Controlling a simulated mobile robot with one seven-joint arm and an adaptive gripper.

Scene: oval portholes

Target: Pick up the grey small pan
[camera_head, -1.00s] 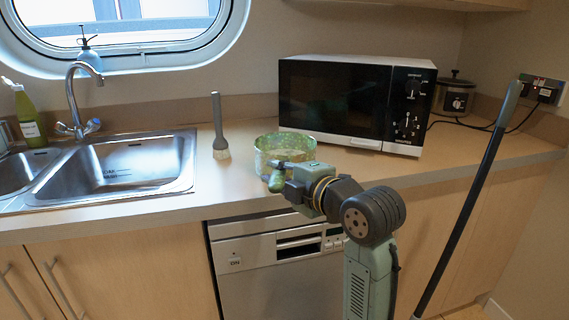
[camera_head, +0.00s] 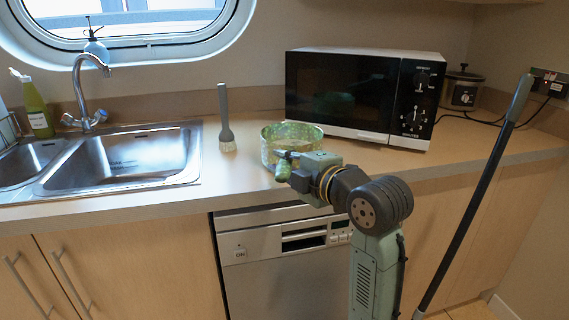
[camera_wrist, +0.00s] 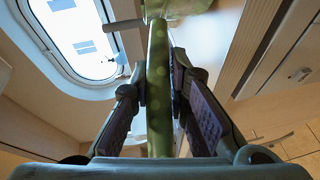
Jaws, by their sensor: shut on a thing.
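The only pan-like thing I see is a small round one with a green speckled side (camera_head: 291,146), not plainly grey, at the counter's front edge in the head view. My gripper (camera_head: 284,167) is at its near side. In the wrist view, my gripper (camera_wrist: 159,95) is shut on a long green speckled handle (camera_wrist: 158,60), with a finger pressed on each side. Part of the pan's body (camera_wrist: 178,7) shows at the top there. I cannot tell whether the pan touches the counter or hangs just above it.
A brush with a grey handle (camera_head: 224,115) stands left of the pan. A microwave (camera_head: 365,97) stands close behind and to the right. The sink (camera_head: 120,165) is at the left, with a tap (camera_head: 78,85) and green bottle (camera_head: 36,108). A dark pole (camera_head: 475,190) leans at the right.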

